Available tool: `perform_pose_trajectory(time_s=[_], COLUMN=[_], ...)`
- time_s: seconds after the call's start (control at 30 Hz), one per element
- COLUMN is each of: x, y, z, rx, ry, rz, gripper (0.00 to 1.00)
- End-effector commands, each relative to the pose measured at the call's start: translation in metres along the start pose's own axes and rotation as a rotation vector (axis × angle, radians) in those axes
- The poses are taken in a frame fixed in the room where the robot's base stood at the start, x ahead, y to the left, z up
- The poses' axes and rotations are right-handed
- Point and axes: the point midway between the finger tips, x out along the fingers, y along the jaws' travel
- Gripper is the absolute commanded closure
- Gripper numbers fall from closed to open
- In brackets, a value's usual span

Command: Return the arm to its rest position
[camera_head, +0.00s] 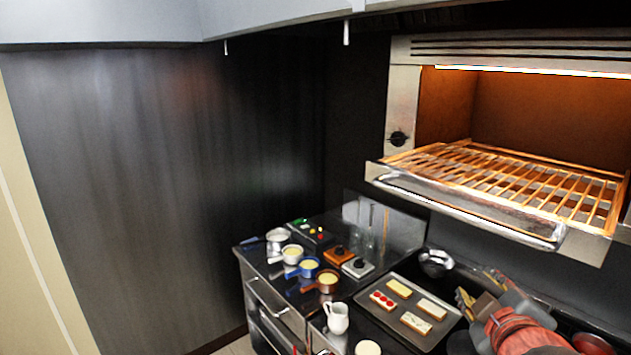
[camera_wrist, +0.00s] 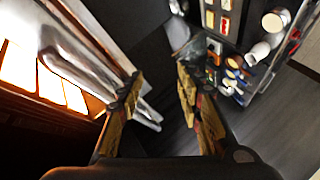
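My gripper (camera_head: 480,289) is at the lower right of the head view, just right of the baking tray. Its tan fingers stand apart in the wrist view (camera_wrist: 158,84), with nothing visible between them. My arm reaches in from the lower right corner, with a red-orange section behind the gripper. The rest position itself is not marked in either view.
The lit grill (camera_head: 540,110) has its rack (camera_head: 490,181) pulled out above my gripper. The dark tray (camera_head: 446,333) holds several topped toasts. A steel bowl (camera_head: 435,262), white jug (camera_head: 337,318) and several small pans (camera_head: 327,282) stand nearby. Open floor shows at lower left.

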Motion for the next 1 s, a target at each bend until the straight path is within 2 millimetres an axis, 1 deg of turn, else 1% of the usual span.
perform_pose_trajectory(time_s=[0.03,0.07,0.1,0.17,0.2,0.27,0.3,0.4,0.5,0.6,1.0], x=[-0.001,-0.004,-0.008,-0.017,-0.025,-0.037,-0.046,-0.066,-0.081,-0.089,-0.090], y=[-0.035,-0.053,-0.076,-0.112,-0.136,-0.168,-0.188,-0.227,-0.251,-0.261,-0.262], z=[0.023,0.035,0.048,0.065,0.074,0.085,0.090,0.097,0.100,0.101,0.101], rx=[0.108,0.174,0.254,0.365,0.431,0.517,0.564,0.654,0.706,0.729,0.733], ry=[-0.057,-0.096,-0.147,-0.221,-0.268,-0.332,-0.370,-0.450,-0.502,-0.528,-0.532], rz=[-0.052,-0.086,-0.133,-0.208,-0.258,-0.330,-0.376,-0.473,-0.538,-0.569,-0.574], gripper=[0.64,0.64,0.64,0.64,0.64,0.64,0.64,0.64,0.64,0.64,0.64])
